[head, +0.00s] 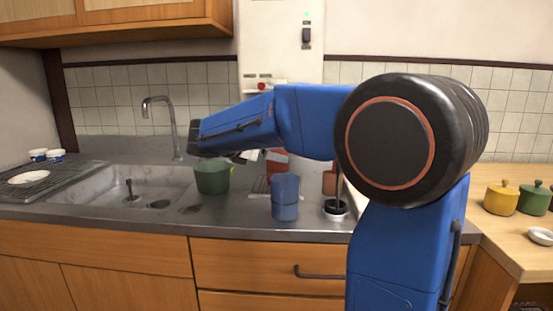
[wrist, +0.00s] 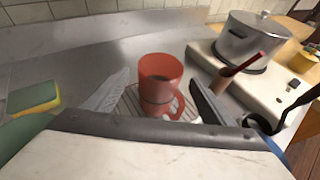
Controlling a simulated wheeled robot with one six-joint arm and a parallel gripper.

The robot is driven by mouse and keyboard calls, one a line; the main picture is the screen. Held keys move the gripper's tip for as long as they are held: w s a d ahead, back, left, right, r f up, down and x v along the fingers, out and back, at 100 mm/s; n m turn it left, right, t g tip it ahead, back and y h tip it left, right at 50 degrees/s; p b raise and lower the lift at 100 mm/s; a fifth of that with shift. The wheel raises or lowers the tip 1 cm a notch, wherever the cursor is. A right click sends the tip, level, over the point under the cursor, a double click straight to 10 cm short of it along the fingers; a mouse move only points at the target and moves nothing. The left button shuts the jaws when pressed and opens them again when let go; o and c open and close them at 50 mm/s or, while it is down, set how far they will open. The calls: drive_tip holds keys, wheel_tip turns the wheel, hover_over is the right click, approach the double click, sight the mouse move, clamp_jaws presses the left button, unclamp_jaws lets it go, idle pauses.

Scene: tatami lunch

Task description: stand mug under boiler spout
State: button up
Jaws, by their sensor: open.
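In the head view, my gripper (head: 246,156) is low over the counter and mostly hidden by my arm. A red shape (head: 277,160) shows behind it.
A blue mug (head: 285,197) and a green vessel (head: 212,178) stand on the counter nearby. The sink (head: 110,184) lies left. In the wrist view, a sponge (wrist: 33,99) lies left and a metal pot (wrist: 245,42) stands right.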

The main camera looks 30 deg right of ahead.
drive_tip(key=shift+v, duration=1.5)
